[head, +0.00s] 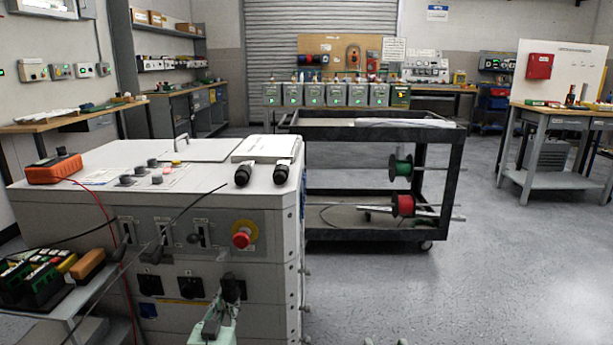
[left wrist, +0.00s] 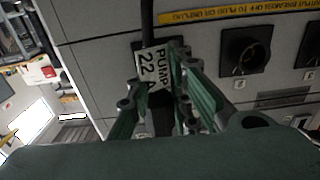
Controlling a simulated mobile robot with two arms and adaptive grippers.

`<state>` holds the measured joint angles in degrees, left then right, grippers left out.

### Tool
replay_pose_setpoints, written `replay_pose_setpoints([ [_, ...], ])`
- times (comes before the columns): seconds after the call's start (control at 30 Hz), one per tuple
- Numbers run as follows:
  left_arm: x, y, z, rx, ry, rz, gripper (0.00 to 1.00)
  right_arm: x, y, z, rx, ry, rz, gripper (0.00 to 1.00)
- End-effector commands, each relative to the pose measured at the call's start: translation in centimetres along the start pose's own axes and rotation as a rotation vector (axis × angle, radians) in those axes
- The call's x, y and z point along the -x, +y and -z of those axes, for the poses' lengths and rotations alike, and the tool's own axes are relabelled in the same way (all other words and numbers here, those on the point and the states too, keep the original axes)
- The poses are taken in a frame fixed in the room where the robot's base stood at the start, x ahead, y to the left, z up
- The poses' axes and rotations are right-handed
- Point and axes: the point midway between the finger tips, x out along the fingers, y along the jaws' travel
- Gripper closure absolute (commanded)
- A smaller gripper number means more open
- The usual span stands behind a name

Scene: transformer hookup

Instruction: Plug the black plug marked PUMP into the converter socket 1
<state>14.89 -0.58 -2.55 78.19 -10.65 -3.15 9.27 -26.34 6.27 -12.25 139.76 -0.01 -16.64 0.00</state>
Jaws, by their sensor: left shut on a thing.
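The black plug with a white PUMP 22 A tag shows in the left wrist view (left wrist: 153,72). My left gripper (left wrist: 165,95) is shut on it, with green fingers on both sides. In the head view my left gripper (head: 222,312) is low at the front of the grey converter (head: 195,262), at its rightmost socket (head: 233,286). The plug is in front of that socket and covers it in the wrist view; I cannot tell whether it is seated. A middle socket (head: 191,288) and a left socket (head: 150,285) are empty.
A red emergency stop (head: 241,238) and breaker switches are above the sockets. Two black connectors (head: 262,174) and an orange meter (head: 54,168) lie on top of the converter. A black cart (head: 375,185) with cable spools stands behind. Floor at the right is clear.

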Motion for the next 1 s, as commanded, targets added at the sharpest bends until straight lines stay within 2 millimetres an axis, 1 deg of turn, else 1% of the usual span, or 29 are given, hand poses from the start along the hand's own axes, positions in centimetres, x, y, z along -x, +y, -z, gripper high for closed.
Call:
replay_pose_setpoints([
  [0.33, 0.0, 0.0, 0.1, -0.183, 0.001, 0.000, 1.00, 0.2, 0.2, -2.1, 0.002, -0.106, -0.005, 0.60],
  [0.47, 0.0, 0.0, 0.1, -0.293, 0.000, 0.000, 1.00, 0.5, 0.4, -2.9, 0.003, -0.146, -0.009, 0.60],
  [0.57, 0.0, 0.0, 0.1, -0.444, 0.000, 0.000, 1.00, 0.7, 0.6, -3.5, 0.004, -0.177, -0.012, 0.60],
  [0.6, 0.0, 0.0, 0.1, -0.536, 0.000, 0.000, 1.00, 0.8, 0.6, -3.8, 0.004, -0.187, -0.013, 0.60],
  [0.63, 0.0, 0.0, 0.1, -0.591, 0.000, 0.000, 1.00, 0.9, 0.7, -4.0, 0.005, -0.191, -0.014, 0.60],
  [0.7, 0.0, 0.0, 0.0, -0.673, 0.000, 0.001, 1.00, 0.9, 0.7, -4.0, 0.004, -0.189, -0.014, 0.60],
  [0.8, 0.0, 0.0, 0.1, -0.714, 0.000, 0.001, 1.00, 0.9, 0.6, -3.8, 0.004, -0.178, -0.014, 0.60],
  [0.97, 0.0, 0.0, 0.1, -0.712, 0.000, 0.001, 1.00, 0.8, 0.6, -3.7, 0.004, -0.175, -0.012, 0.60],
  [1.0, 0.0, 0.0, 0.1, -0.711, 0.000, 0.001, 0.80, 0.8, 0.5, -3.6, 0.003, -0.173, -0.011, 0.60],
])
